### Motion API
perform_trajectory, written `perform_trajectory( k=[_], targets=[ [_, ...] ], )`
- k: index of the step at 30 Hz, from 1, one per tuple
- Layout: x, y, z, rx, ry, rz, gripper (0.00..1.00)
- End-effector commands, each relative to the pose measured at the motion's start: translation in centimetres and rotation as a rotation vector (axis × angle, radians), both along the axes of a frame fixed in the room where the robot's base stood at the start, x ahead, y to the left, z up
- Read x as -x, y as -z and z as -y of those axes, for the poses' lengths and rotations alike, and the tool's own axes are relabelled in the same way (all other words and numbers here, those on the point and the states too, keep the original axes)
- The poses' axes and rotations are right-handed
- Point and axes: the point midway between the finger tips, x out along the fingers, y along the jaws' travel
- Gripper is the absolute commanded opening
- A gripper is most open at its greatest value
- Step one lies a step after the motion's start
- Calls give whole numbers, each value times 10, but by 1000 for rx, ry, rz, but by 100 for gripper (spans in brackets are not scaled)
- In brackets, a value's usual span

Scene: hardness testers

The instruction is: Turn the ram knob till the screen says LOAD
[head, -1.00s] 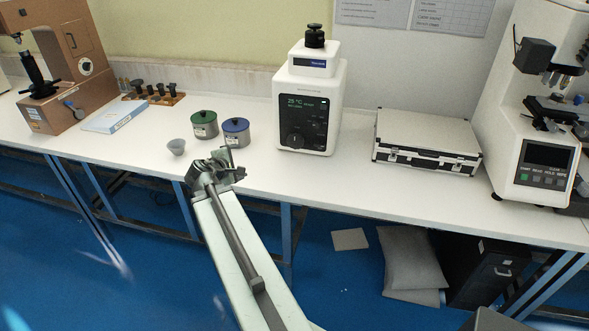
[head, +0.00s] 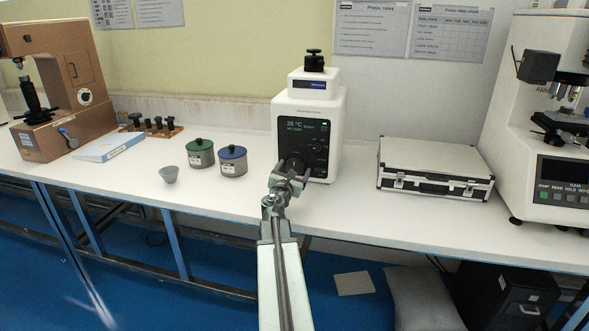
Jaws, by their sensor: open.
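The white press (head: 308,130) stands at the back of the bench, with a black front panel. Its screen (head: 308,127) shows "25 °C" and smaller text that I cannot read for certain. A round black dial (head: 293,165) sits low on the panel, partly hidden by my gripper. A black knob (head: 314,61) stands on top of the press; I cannot tell from labels which is the ram knob. My gripper (head: 291,178) is open and empty, in front of the panel's lower part. I cannot tell whether it touches the dial.
Green-lidded (head: 200,153) and blue-lidded (head: 233,160) tins and a small grey cup (head: 169,174) stand left of the press. A brown tester (head: 55,90) stands far left. The bench front between is clear.

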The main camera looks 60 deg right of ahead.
Motion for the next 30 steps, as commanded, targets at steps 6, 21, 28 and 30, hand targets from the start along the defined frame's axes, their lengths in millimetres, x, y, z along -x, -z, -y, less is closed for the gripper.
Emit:
perform_trajectory(
  k=[6,21,28,30],
  targets=[
    [-9,0,24,0,-1,1,82],
    [-7,0,19,-1,1,2,20],
    [-6,0,24,-12,3,40,20],
    [-5,0,25,-21,3,69,20]
  ],
)
